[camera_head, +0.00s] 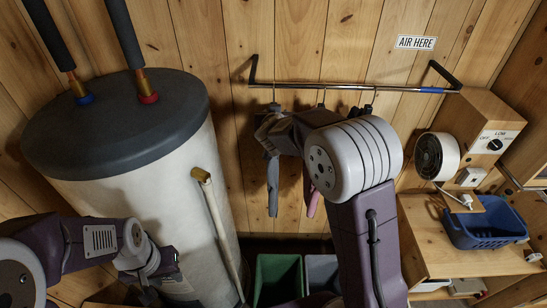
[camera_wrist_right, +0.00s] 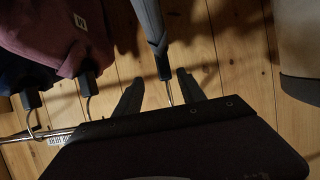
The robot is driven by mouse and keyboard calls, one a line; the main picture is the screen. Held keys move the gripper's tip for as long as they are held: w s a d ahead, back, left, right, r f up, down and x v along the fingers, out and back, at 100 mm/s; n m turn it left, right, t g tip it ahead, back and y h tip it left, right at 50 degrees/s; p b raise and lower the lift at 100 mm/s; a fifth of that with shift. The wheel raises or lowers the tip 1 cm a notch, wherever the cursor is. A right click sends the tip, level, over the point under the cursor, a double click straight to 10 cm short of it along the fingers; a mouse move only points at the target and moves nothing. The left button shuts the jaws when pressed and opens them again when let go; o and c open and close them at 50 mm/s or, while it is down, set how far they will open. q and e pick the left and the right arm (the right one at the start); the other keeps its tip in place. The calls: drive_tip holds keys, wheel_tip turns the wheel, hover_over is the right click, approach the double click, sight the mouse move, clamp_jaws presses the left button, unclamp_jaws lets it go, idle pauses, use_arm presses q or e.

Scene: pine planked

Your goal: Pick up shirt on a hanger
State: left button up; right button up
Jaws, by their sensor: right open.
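A narrow blue-grey garment (camera_head: 272,185) hangs below the wall rail (camera_head: 330,86). A pink piece (camera_head: 312,196) shows beside it, mostly behind my right arm. In the right wrist view, a grey garment on a hanger (camera_wrist_right: 151,22) is seen nearly edge-on, its hook (camera_wrist_right: 169,92) between the fingers of my right gripper (camera_wrist_right: 160,88). The fingers are apart, one on each side of the hook. Maroon clothing (camera_wrist_right: 62,38) hangs to the left. My left gripper (camera_head: 150,291) is low at the left, away from the rail; its jaws are unclear.
A large white tank (camera_head: 140,150) with a dark lid stands left of the rail. A green bin (camera_head: 278,278) and a grey bin (camera_head: 322,273) sit below. At right are a wooden cabinet (camera_head: 450,262), a blue basket (camera_head: 485,228) and a fan (camera_head: 436,157).

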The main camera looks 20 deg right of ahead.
drive_tip(key=shift+p+x, duration=0.4)
drive_tip(key=shift+x, duration=1.1)
drive_tip(key=shift+w+d+f, duration=0.2)
drive_tip(key=shift+w+f, duration=0.05)
drive_tip(key=shift+w, duration=0.3)
drive_tip(key=w, duration=0.1)
drive_tip(key=w+f+p, duration=0.1)
drive_tip(key=w+p, duration=0.1)
drive_tip(key=shift+w+f, duration=0.2)
drive_tip(key=shift+f, duration=0.1)
drive_tip(key=shift+w+d+f, duration=0.2)
drive_tip(key=shift+w+f, duration=0.15)
drive_tip(key=shift+w, duration=0.05)
drive_tip(key=shift+s+r, duration=0.1)
clamp_jaws()
